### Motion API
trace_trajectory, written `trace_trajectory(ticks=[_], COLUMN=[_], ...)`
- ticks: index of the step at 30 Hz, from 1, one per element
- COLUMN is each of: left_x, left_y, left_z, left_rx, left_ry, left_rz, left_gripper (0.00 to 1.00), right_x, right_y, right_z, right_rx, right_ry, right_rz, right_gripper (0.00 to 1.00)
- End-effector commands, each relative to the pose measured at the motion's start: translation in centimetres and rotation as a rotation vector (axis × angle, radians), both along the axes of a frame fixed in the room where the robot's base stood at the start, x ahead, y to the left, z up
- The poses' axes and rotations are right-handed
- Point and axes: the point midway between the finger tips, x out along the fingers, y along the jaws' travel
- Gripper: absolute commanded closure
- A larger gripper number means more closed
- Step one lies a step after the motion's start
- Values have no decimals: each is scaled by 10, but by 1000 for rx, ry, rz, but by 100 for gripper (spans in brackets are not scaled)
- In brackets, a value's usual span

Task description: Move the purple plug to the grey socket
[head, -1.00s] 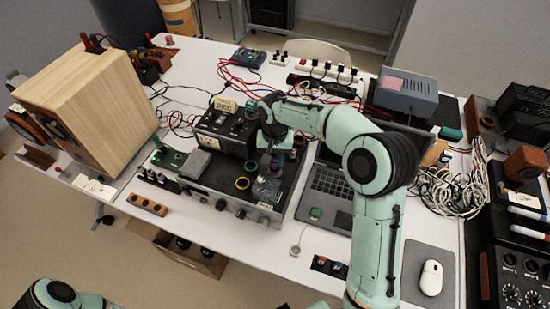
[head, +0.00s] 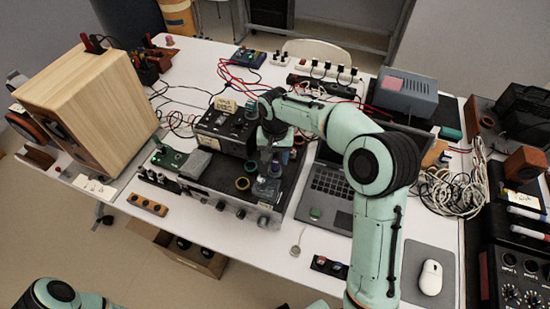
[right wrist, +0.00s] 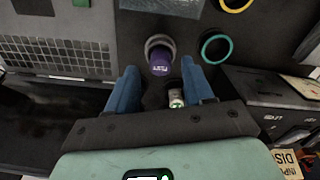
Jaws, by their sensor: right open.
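The purple plug (right wrist: 160,64) shows in the right wrist view, just beyond my fingertips and roughly midway across the gap. It overlaps a grey ring-shaped socket (right wrist: 157,40); I cannot tell for certain whether it is seated in it. My right gripper (right wrist: 160,82) is open, its two blue fingers well apart on either side. In the head view the right gripper (head: 270,162) is low over the dark amplifier top, and the wrist partly hides the plug and grey socket there. My left gripper is out of view; only part of that arm shows at bottom left.
A teal ring (right wrist: 215,47) and a yellow ring (right wrist: 236,4) are beside the grey one. A small pale cylinder (right wrist: 176,98) shows between my fingers. The laptop (head: 330,190) is right of the amplifier (head: 215,172); a black labelled box (head: 222,132) stands behind.

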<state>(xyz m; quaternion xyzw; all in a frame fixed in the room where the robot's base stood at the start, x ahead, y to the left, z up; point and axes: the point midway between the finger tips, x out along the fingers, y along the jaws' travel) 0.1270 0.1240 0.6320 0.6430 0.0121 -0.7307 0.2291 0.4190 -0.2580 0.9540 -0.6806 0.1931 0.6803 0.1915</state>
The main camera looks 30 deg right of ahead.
Motion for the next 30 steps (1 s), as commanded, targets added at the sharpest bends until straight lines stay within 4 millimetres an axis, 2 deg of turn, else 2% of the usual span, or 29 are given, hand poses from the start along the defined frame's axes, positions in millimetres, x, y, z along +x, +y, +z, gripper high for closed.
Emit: trace_trajectory(ticks=[9,15,20,30], left_x=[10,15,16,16], left_y=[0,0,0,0], left_z=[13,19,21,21], left_rx=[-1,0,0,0], left_ry=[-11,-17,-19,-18], left_rz=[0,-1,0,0], left_gripper=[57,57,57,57], right_x=[1,1,0,0], right_y=[1,0,1,1], right_z=[72,102,110,110], right_rx=[0,1,1,1], right_ry=[-5,-3,0,1], right_rz=[1,0,1,1], right_gripper=[48,48,48,48])
